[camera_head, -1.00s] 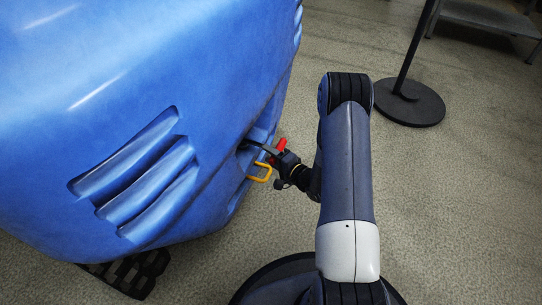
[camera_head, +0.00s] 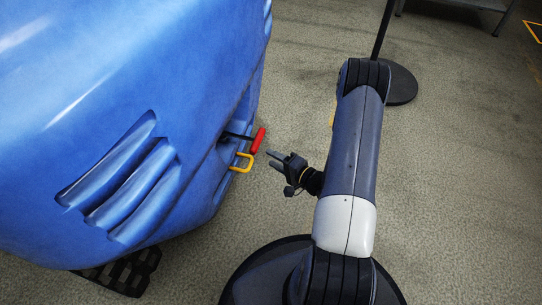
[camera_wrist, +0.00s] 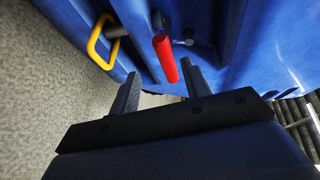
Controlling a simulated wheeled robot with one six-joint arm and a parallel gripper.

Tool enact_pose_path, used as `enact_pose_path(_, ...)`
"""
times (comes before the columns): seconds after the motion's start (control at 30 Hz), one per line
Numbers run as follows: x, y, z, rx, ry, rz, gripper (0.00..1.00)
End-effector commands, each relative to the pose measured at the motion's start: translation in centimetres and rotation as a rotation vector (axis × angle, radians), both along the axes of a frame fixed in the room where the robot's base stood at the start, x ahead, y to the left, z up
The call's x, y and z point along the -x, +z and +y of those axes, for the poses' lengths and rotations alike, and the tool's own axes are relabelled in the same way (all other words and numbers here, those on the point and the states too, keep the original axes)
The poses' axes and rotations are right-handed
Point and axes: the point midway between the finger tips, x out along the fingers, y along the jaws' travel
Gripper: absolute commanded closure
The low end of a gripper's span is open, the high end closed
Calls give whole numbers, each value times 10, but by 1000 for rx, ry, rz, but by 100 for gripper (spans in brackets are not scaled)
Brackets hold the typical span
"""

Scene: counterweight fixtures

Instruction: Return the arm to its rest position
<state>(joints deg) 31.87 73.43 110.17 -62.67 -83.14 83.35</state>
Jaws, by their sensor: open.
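My gripper (camera_head: 274,160) is open and empty in the head view, a short way to the right of the blue machine (camera_head: 130,110). My arm reaches up from the bottom and its wrist points left toward the machine's side. A red-gripped lever (camera_head: 258,140) and a yellow loop handle (camera_head: 242,162) stick out of that side, apart from the fingers. In the wrist view my gripper (camera_wrist: 160,85) shows its two fingers spread. The red lever (camera_wrist: 165,58) lies beyond them, between the fingertips in the picture, and the yellow handle (camera_wrist: 101,42) is to the left.
A round black stand base (camera_head: 400,84) with a pole stands on the floor behind my arm. A grey shelf or table (camera_head: 470,5) is at the top right. The carpeted floor to the right of my arm is clear.

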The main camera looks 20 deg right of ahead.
Motion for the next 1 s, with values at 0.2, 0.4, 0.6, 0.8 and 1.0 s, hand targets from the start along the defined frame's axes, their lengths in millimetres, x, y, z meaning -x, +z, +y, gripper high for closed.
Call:
enact_pose_path(0.2,0,0,0,0,0,0,55)
enact_pose_path(0.4,-6,-2,3,2,1,-1,55)
enact_pose_path(0.6,-28,-6,18,3,5,-4,55)
enact_pose_path(0.8,-58,-12,36,2,5,-5,55)
enact_pose_path(1.0,-85,-16,52,1,4,-5,55)
